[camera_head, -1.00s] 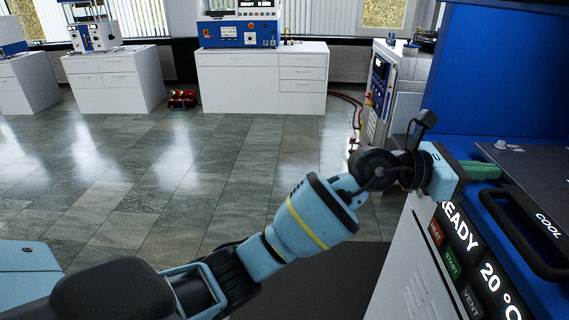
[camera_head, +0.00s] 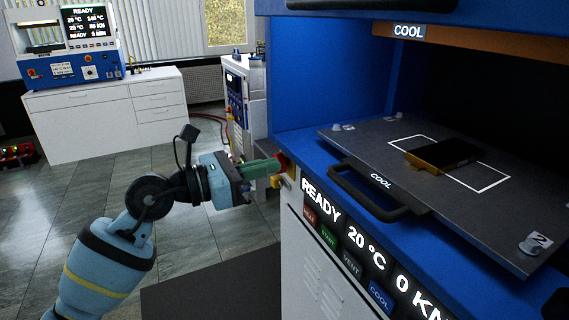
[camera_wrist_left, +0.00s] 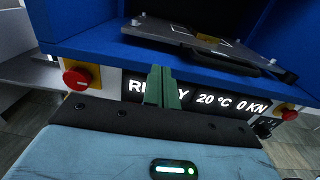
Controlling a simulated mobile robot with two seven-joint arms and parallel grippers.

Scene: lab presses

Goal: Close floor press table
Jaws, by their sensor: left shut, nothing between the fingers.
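The floor press (camera_head: 290,175) is a blue and white cabinet at the right of the head view. Its dark table (camera_head: 350,140) is slid out over the front edge, with a black handle (camera_head: 365,190) marked COOL. A black and gold block (camera_head: 450,153) lies in a white outline on it. In the left wrist view the table (camera_wrist_left: 185,35) is ahead, above the READY display. My left gripper (camera_head: 277,163) has green fingers, shut and empty, left of the handle and apart from it. It also shows in the left wrist view (camera_wrist_left: 162,75). My right gripper is not in view.
A red knob (camera_wrist_left: 76,78) on yellow is on the press front, near the left fingers. A control cabinet (camera_head: 240,100) stands behind. A white bench (camera_head: 105,115) with a smaller press (camera_head: 75,50) is at the back left.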

